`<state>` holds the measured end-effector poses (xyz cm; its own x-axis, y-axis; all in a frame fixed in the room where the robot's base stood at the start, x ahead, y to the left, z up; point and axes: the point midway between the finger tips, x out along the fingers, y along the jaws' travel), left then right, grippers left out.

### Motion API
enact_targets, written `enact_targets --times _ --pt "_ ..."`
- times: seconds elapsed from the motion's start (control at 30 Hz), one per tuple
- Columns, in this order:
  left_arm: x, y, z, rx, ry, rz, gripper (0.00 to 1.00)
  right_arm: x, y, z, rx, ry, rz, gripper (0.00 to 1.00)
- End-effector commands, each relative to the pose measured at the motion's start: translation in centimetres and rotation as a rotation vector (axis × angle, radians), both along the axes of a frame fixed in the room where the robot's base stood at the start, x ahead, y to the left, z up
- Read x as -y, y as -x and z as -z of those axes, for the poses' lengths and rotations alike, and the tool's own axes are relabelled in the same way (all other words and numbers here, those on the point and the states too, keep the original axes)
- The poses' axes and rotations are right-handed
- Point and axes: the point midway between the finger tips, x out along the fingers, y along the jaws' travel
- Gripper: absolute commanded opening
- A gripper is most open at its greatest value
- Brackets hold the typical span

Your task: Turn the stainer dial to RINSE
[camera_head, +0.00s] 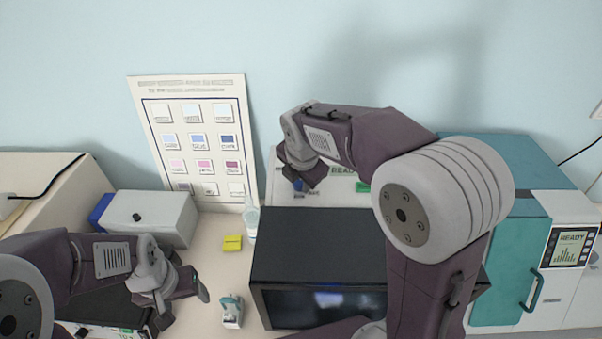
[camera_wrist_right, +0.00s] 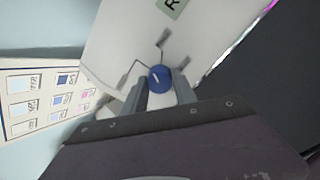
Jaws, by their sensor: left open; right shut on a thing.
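The stainer is a white-fronted unit (camera_head: 285,197) behind a black box, with a green READY label. Its blue dial (camera_wrist_right: 159,77) carries a white pointer mark and has several printed lines fanning around it on the white panel. My right gripper (camera_wrist_right: 161,88) is shut on the dial, one finger on each side. In the head view the right gripper (camera_head: 303,182) reaches the panel and mostly hides the dial. The dial's position labels are not readable. My left gripper (camera_head: 190,300) is open and empty, low at the left above the table.
A dark-topped box (camera_head: 320,245) stands in front of the stainer. A colour chart (camera_head: 195,135) leans on the wall. A yellow block (camera_head: 232,243), a small teal-and-white item (camera_head: 232,311) and a grey box (camera_head: 150,215) are at left. A teal machine (camera_head: 512,255) stands at right.

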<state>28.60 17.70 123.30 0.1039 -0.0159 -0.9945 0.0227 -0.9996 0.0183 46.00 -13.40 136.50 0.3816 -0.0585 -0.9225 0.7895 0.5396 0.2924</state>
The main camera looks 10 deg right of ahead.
Motion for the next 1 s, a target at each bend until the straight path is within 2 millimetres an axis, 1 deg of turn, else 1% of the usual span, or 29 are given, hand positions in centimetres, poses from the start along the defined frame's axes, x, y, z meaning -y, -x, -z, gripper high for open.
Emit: enact_targets --times 0.03,0.1,0.5,0.7,1.0 --pt "0.0 0.0 -0.7 0.000 0.000 0.000 0.69 0.0 0.3 0.1 -0.021 0.014 -0.036 0.00" --pt "0.0 0.0 -1.2 0.000 0.000 0.000 0.69 0.0 0.4 0.2 -0.029 0.038 -0.096 0.00" --pt "0.0 0.0 -3.7 0.000 0.000 0.000 0.69 0.1 0.4 0.3 -0.060 0.145 -0.381 0.00" --pt "0.0 0.0 -4.4 0.000 0.000 0.000 0.69 0.1 0.4 0.4 -0.068 0.177 -0.465 0.00" --pt "0.0 0.0 -4.7 0.000 0.000 0.000 0.69 0.1 0.4 0.5 -0.075 0.196 -0.516 0.00"
